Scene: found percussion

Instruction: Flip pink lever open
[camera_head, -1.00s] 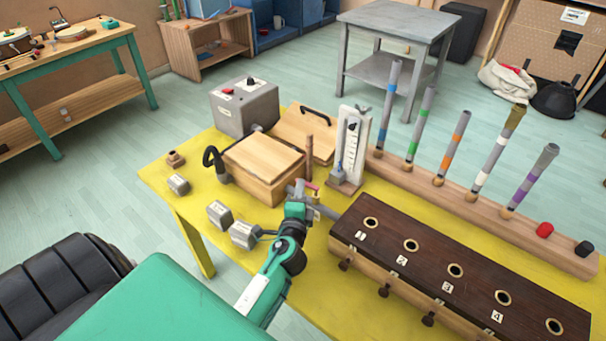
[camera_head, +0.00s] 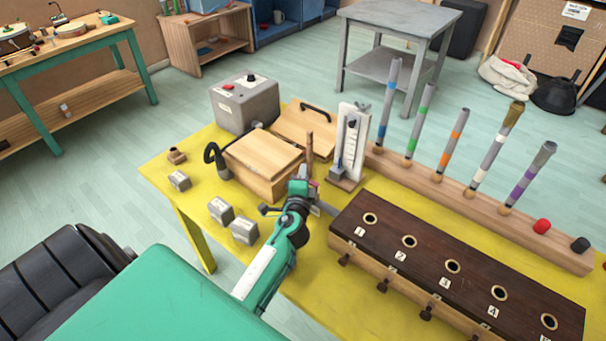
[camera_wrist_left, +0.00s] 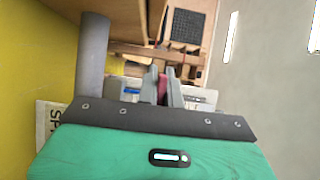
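The pink lever (camera_wrist_left: 162,90) shows in the left wrist view between the two grey fingers of my left gripper (camera_wrist_left: 162,88). The fingers are close together, and pink fills the narrow gap between them. In the head view, my left gripper (camera_head: 301,187) is at the front right corner of the wooden box (camera_head: 265,160), and it hides most of the lever and its fitting. A grey pipe (camera_wrist_left: 93,55) stands beside the fingers in the left wrist view. My right gripper is not in view.
A white gauge board (camera_head: 351,140) stands just behind the gripper. The dark numbered wind chest (camera_head: 420,255) is to the right, and coloured tubes (camera_head: 421,118) stand in a rack behind it. Small grey weights (camera_head: 220,210) lie to the left on the yellow table (camera_head: 155,180).

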